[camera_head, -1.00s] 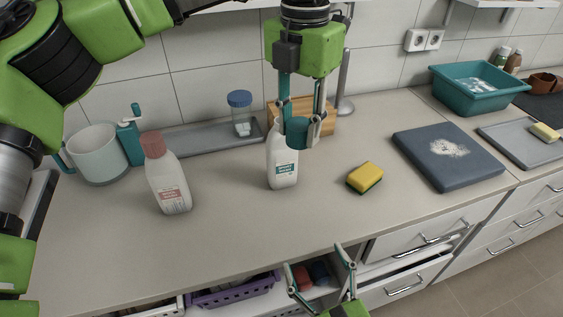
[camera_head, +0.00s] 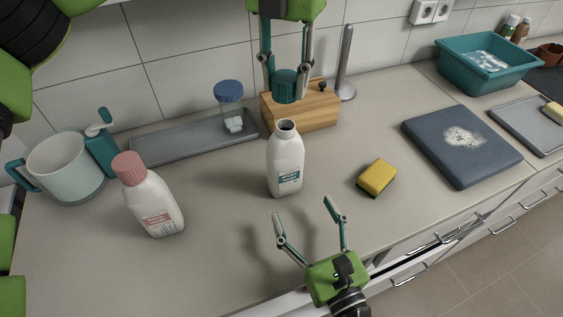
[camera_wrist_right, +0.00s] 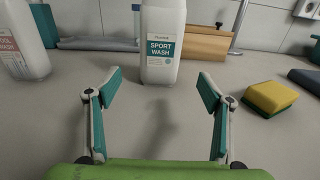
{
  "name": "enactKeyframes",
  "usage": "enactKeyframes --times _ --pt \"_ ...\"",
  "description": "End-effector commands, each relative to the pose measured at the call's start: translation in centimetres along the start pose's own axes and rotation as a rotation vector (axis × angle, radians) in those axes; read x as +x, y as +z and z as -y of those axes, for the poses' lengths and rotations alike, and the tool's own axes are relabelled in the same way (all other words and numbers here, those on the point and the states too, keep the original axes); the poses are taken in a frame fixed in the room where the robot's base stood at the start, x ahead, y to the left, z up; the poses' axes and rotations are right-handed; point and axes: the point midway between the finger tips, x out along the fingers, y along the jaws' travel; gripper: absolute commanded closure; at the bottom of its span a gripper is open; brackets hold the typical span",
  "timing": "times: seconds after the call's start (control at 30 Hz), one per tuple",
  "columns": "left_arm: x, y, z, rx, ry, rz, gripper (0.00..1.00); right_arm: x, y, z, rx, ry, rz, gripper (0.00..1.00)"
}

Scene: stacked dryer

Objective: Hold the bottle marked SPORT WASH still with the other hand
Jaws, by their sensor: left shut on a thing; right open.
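The SPORT WASH bottle (camera_head: 286,160) is white with a teal label and stands upright on the counter, its neck open and uncapped. It also shows in the right wrist view (camera_wrist_right: 162,20), straight ahead between my fingers. My left gripper (camera_head: 285,84) is shut on a teal cap (camera_head: 286,89) and holds it above the bottle's neck, apart from it. My right gripper (camera_head: 304,210) is open and empty, in front of the bottle and low over the counter. Its spread fingers (camera_wrist_right: 160,82) point at the bottle and do not touch it.
A white bottle with a pink cap (camera_head: 150,204) stands to the left. A yellow sponge (camera_head: 377,177) lies to the right, by a dark folded cloth (camera_head: 440,155). A wooden block (camera_head: 310,112) and a grey tray (camera_head: 180,139) are behind. Counter around the bottle is clear.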

Motion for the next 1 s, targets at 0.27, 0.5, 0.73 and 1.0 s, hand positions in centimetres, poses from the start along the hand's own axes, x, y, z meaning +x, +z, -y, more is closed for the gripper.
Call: enactKeyframes --times 0.27,0.5,0.73,1.0 --pt "0.0 0.0 0.0 0.001 0.000 0.000 0.78 0.5 0.0 0.0 -0.001 -0.001 0.001 0.27" --pt "0.0 0.0 0.0 0.001 0.000 0.000 0.78 4.2 0.1 0.1 0.001 -0.002 0.004 0.27" --pt "0.0 0.0 0.0 0.001 0.000 0.000 0.78 8.6 0.1 0.1 0.000 -0.002 0.003 0.27" --pt "0.0 0.0 0.0 0.001 0.000 0.000 0.78 11.6 0.0 0.0 -0.001 0.000 0.001 0.27"
